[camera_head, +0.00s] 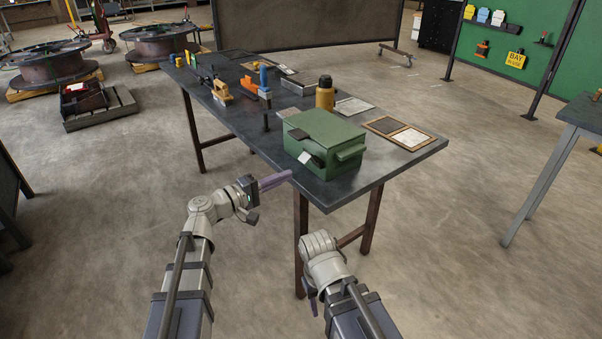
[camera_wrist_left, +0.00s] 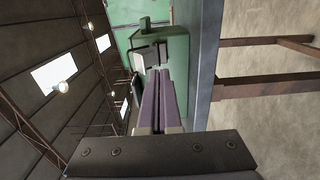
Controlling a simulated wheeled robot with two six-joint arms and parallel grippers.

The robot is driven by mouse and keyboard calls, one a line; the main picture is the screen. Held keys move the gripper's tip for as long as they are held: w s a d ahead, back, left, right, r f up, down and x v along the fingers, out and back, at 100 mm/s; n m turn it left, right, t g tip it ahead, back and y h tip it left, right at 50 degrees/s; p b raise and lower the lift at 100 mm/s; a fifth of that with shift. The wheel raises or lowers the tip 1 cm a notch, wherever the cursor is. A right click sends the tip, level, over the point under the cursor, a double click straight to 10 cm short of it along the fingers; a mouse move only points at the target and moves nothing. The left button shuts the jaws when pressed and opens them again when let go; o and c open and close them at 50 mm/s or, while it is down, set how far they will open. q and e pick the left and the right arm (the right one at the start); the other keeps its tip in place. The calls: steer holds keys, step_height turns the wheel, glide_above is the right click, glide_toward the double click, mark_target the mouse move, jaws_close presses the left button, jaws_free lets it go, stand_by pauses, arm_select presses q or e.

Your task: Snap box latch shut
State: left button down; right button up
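A green metal box (camera_head: 326,138) sits on the near end of the dark table, its lid lying down on top. On its front, a dark latch with a pale plate (camera_head: 306,157) sticks outward. The latch (camera_wrist_left: 146,57) also shows in the left wrist view, tilted out from the box (camera_wrist_left: 176,50). My left gripper (camera_head: 288,176) has its purple fingers together and empty, pointing at the box front from the table's near edge, apart from the latch. My right gripper (camera_head: 312,303) hangs low in front of the table, mostly hidden behind its own wrist.
The dark table (camera_head: 360,182) also carries a yellow-brown bottle (camera_head: 325,93) behind the box, a framed board (camera_head: 398,132) to its right and several tools farther back. A short dark peg (camera_head: 266,121) stands left of the box. Floor in front of the table is clear.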

arm_select(q)
steer(key=v, duration=0.3)
steer(key=shift+s+a, duration=0.2)
steer(key=shift+a, duration=0.05)
steer(key=s+d+f+m+g+y+p, duration=0.2)
steer(key=s+d+m+g+y+p, duration=0.6)
steer(key=s+p, duration=0.55)
steer(key=s+a+r+m+g+y+p, duration=0.3)
steer(key=s+a+y+p, duration=0.3)
steer(key=s+y+p, duration=0.2)
steer(key=r+p, duration=0.1)
steer(key=p, duration=0.1)
steer(key=shift+a+p, duration=0.3)
steer(key=shift+a, duration=0.1)
